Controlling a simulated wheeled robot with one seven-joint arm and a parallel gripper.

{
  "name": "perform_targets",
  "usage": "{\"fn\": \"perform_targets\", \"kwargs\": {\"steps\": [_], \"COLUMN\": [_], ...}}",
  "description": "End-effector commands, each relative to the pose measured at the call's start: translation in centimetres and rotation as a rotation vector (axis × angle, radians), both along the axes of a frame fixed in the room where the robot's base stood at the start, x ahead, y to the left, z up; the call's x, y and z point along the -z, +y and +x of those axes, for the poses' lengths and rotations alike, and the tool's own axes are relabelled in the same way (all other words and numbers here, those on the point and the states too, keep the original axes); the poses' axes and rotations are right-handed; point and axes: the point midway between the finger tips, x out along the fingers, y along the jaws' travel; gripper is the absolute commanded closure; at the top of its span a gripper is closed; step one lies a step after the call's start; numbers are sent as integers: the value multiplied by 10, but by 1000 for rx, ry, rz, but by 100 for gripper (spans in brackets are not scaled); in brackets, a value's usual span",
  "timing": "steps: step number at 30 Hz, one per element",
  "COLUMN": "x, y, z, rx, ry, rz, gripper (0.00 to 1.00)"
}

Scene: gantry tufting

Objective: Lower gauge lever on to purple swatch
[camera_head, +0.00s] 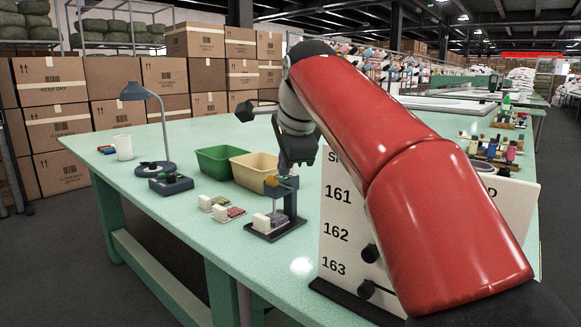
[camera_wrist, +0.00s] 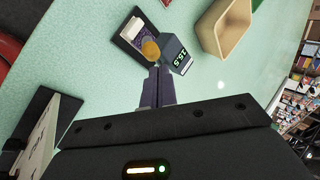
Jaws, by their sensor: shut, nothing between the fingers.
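The gauge (camera_head: 290,200) is a dark stand with a grey head near the front edge of the green table. In the wrist view its head (camera_wrist: 177,55) shows lit green digits. The lever's orange knob (camera_wrist: 151,49) sticks out beside the head; it also shows in the head view (camera_head: 271,181). The purple swatch (camera_head: 277,220) lies on the gauge base under the lever, with a white block beside it; it also shows in the wrist view (camera_wrist: 138,34). My gripper (camera_wrist: 160,72) is shut and empty, its tips close to the knob and head. Whether they touch I cannot tell.
Two more swatches, green (camera_head: 213,201) and red (camera_head: 229,212), lie left of the gauge. A green bin (camera_head: 218,160) and a tan bin (camera_head: 253,170) stand behind it. A numbered board (camera_head: 340,225) stands to the right. A desk lamp (camera_head: 160,130) stands at left.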

Motion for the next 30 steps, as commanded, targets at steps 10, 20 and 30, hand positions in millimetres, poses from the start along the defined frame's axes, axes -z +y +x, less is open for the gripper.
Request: {"fn": "perform_targets", "kwargs": {"steps": [10,20,30], "x": [11,10,4], "y": [10,9,-1], "z": [-10,-8,1], "rx": [1,0,2], "ry": [-49,-48,-47], "rz": [-47,-46,-47], "gripper": [100,100,100]}}
